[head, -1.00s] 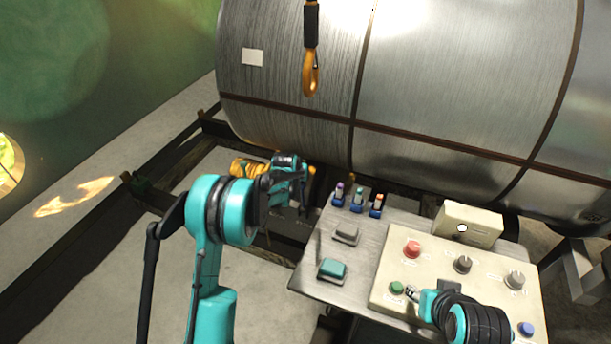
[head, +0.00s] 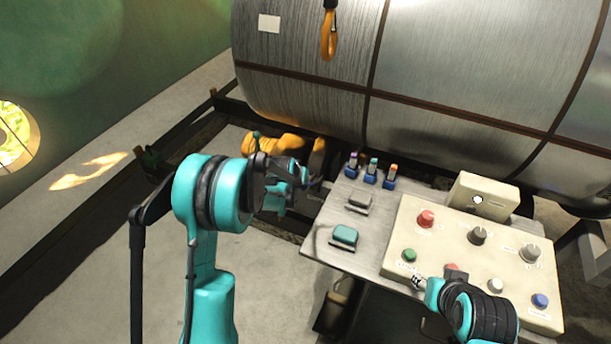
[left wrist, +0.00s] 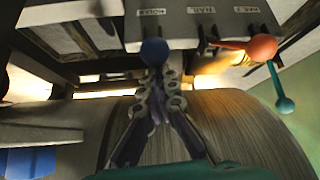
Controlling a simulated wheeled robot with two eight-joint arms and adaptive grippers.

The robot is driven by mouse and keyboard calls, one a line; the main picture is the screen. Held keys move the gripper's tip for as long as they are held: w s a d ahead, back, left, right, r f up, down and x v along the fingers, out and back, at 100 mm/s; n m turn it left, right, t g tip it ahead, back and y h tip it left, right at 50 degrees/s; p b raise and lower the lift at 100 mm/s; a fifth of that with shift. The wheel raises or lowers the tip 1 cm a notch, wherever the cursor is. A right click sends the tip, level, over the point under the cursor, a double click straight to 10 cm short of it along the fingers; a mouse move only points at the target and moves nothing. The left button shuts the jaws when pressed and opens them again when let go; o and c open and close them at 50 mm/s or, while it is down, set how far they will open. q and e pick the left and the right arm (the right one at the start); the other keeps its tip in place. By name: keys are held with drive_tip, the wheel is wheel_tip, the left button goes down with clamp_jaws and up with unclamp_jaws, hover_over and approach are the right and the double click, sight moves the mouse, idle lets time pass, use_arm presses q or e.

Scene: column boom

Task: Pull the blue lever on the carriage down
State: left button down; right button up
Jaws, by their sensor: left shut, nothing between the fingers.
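The blue lever's ball knob (left wrist: 155,52) shows in the left wrist view, in front of a pale housing (left wrist: 190,22) with printed labels. My left gripper (left wrist: 158,78) is shut and empty, its fingertips right at the knob's lower edge in the picture. I cannot tell whether they touch. A red-orange knob (left wrist: 262,47) and a teal knob (left wrist: 285,105) are on levers to the right. In the head view my left gripper (head: 290,174) is beside the yellow machinery (head: 275,143), and the blue lever cannot be made out. My right gripper (head: 418,282) is over the control panel, its finger opening unclear.
A cream control panel (head: 455,246) with several buttons and knobs stands at the right on a metal table (head: 322,248). Dark rails (head: 100,200) run along the floor at left.

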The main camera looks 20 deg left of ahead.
use_arm(q)
drive_tip(key=shift+s+f, duration=0.75)
drive_tip(key=w+r+p, duration=0.3)
drive_tip(key=r, duration=0.3)
drive_tip(key=s+a+p, duration=0.1)
drive_tip(key=s+p, duration=0.1)
drive_tip(key=s, duration=0.7)
drive_tip(key=shift+s+a+r, duration=0.2)
drive_tip(key=shift+a, duration=0.05)
drive_tip(key=s+d+f+v, duration=0.1)
drive_tip(key=d+v, duration=0.2)
drive_tip(key=v, duration=1.4)
drive_tip(key=s+d+r, duration=0.1)
drive_tip(key=s+r, duration=0.1)
drive_tip(key=s, duration=1.4)
drive_tip(key=shift+d+r+g+y, duration=0.2)
drive_tip(key=shift+r+g+y, duration=0.15)
drive_tip(key=shift+g+y, duration=0.05)
